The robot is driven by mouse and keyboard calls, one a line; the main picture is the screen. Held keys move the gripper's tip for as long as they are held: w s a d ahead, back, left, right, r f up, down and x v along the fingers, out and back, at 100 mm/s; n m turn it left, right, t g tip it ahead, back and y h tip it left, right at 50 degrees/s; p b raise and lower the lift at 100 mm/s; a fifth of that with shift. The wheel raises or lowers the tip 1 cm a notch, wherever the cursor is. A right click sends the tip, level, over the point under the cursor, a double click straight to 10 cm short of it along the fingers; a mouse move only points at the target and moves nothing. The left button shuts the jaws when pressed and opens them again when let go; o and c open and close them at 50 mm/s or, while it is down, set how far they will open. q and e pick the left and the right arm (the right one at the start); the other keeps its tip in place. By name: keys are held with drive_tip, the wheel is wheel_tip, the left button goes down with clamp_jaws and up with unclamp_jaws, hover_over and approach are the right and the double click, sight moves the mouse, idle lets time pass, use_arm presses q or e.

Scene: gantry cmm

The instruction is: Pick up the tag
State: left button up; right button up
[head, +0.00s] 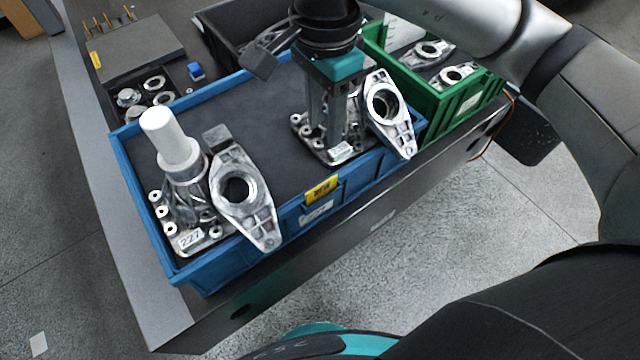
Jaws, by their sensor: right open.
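A small pale tag-like piece (38,344) lies flat on the floor at the lower left. A yellow label (322,190) and a white label (317,211) are on the front wall of the blue bin (225,265). A white plate reading "227" (190,239) is at the foot of the left metal casting. I cannot tell which of these is the tag. My right gripper (334,140) points down into the right part of the blue bin, beside a metal bracket (385,103). It is open; its fingertips are hard to separate from the metal parts there. My left gripper is not in view.
A white cylinder (164,135) stands on the left casting, beside another bracket (240,190). A green bin (455,103) with metal parts stands at right. A blue block (195,71) and rings lie behind. The bin's middle is clear.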

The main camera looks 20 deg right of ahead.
hover_over(322, 184)
drive_tip(key=f, duration=0.9)
drive_tip(key=shift+w+d+b, duration=0.15)
drive_tip(key=shift+d+b, duration=0.05)
drive_tip(key=shift+b, duration=0.15)
drive_tip(key=shift+a+f, duration=0.2)
drive_tip(key=shift+f, duration=2.5)
drive_tip(key=shift+r, duration=0.1)
clamp_jaws()
